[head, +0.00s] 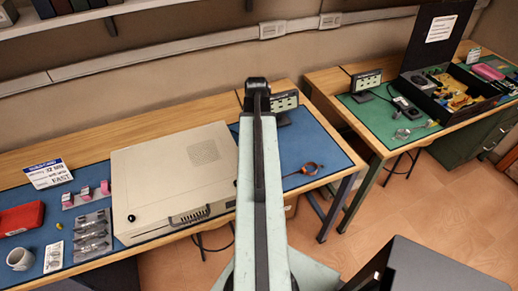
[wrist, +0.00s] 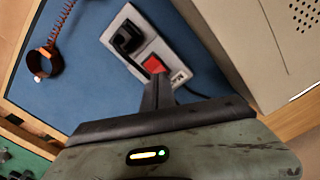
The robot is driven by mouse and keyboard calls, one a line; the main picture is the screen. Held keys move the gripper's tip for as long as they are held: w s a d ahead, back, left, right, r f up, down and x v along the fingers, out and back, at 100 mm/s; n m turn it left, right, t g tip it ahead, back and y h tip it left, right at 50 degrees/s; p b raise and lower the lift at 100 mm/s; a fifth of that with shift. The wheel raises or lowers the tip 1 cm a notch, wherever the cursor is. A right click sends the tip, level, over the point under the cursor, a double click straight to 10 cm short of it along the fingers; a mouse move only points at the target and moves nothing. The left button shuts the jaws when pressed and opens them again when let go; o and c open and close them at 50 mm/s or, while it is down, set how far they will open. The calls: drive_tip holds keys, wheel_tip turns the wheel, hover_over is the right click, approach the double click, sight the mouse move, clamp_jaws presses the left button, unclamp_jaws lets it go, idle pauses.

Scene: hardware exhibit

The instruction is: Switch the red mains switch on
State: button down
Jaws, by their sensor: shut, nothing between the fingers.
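The red mains switch (wrist: 155,65) is a red rocker on a pale grey socket strip (wrist: 115,29) lying on a blue mat, seen in the wrist view. A black plug (wrist: 127,38) sits in the strip, above and left of the switch. My gripper (wrist: 157,76) is shut and empty, its fingertips right at the near edge of the switch and covering a little of it. I cannot tell whether they touch it. In the head view my arm hides the strip and the switch.
A beige case (head: 165,170) stands beside the strip; its side also shows at the wrist view's right (wrist: 255,45). An orange coiled strap (wrist: 42,65) lies on the mat to the left. A small panel (head: 284,101) stands behind my arm.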

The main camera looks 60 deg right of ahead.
drive_tip(key=shift+f+b, duration=0.95)
idle(0.7)
wheel_tip(320, 180, up, 7)
drive_tip(key=p, duration=0.7)
drive_tip(key=shift+r, duration=0.1)
idle(0.3)
